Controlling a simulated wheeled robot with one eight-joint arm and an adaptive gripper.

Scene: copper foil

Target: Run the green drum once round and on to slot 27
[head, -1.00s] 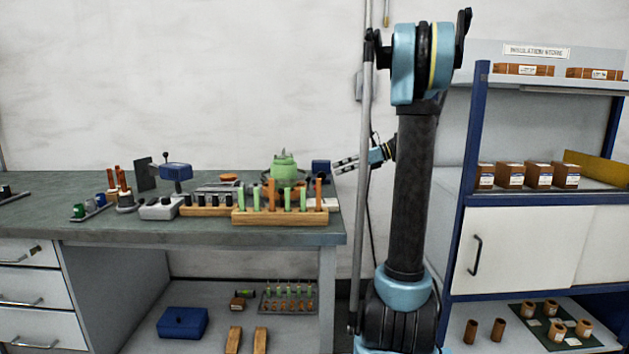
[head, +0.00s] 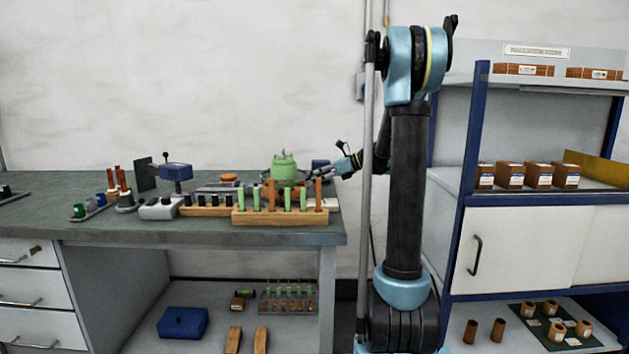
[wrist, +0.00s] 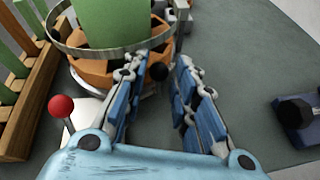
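The green drum (head: 284,168) stands on the bench behind the wooden peg rack, and its lower part is hidden there. In the wrist view the green drum (wrist: 112,22) rises from an orange, notched base (wrist: 92,72) with a metal ring (wrist: 75,50) around it. My gripper (head: 318,175) is at the drum's right side. In the wrist view my gripper (wrist: 157,78) is open, its two blue-padded fingers apart. A small black knob (wrist: 159,71) shows between the fingertips; I cannot tell whether they touch it. No slot numbers are readable.
The wooden rack (head: 280,217) of green and orange pegs stands in front of the drum. A red ball-topped lever (wrist: 61,106) is left of my gripper. A dark blue block (wrist: 300,122) lies to the right, with bare bench between. A shelf unit (head: 525,240) stands right.

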